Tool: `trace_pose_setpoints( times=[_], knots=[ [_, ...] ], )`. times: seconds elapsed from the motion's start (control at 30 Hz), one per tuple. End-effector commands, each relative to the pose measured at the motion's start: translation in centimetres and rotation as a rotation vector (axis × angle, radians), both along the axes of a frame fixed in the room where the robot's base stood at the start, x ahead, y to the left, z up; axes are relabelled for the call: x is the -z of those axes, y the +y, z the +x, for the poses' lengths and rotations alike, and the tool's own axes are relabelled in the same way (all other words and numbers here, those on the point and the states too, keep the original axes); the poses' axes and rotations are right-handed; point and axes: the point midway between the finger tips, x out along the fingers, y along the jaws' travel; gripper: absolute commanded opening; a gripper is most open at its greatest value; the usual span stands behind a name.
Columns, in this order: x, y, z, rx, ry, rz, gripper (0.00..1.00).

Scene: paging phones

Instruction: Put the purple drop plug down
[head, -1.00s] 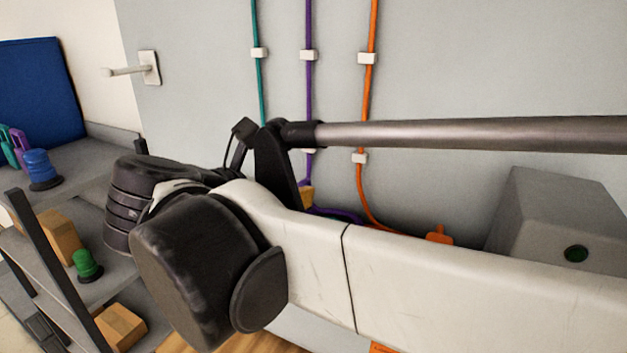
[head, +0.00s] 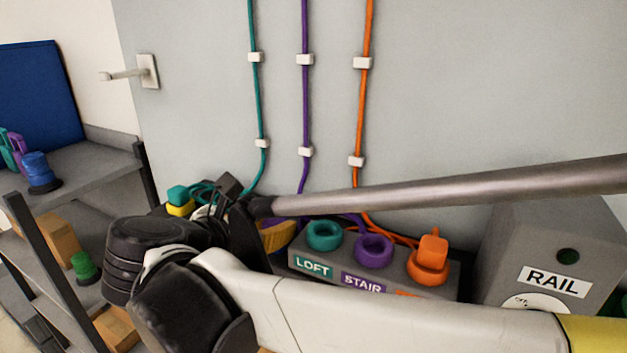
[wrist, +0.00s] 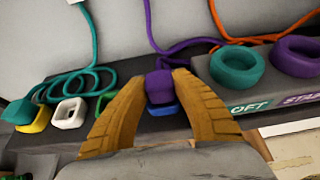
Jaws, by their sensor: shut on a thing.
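In the wrist view, my gripper (wrist: 161,90) is shut on the purple drop plug (wrist: 159,84), whose purple cord runs up and away behind it. A blue part (wrist: 163,110) shows just below the plug between the fingers; I cannot tell whether the two touch. The plug is over or on a dark ledge (wrist: 125,125). In the head view, an orange fingertip (head: 277,236) shows behind my arm, and the plug itself is hidden.
Right of the gripper is the grey block with the teal LOFT ring (head: 324,235), the purple STAIR ring (head: 374,250) and an orange plug (head: 432,252) in its ring. Left on the ledge are a teal plug (head: 178,194) on yellow and a white ring (wrist: 70,113). The RAIL box (head: 540,250) stands right.

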Motion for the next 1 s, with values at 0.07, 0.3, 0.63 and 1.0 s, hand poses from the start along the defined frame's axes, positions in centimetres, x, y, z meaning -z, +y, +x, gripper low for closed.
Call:
trace_pose_setpoints(
  times=[0.07, 0.3, 0.63, 1.0],
  knots=[
    [0.1, 0.0, 0.0, 0.0, 0.0, 0.0, 0.42],
    [0.1, 0.0, 0.0, 0.0, 0.0, 0.0, 0.49],
    [-1.9, 1.0, -2.1, -0.004, 0.0, 0.0, 0.49],
    [-5.2, 3.7, -8.6, -0.004, 0.0, 0.0, 0.49]
  ],
)
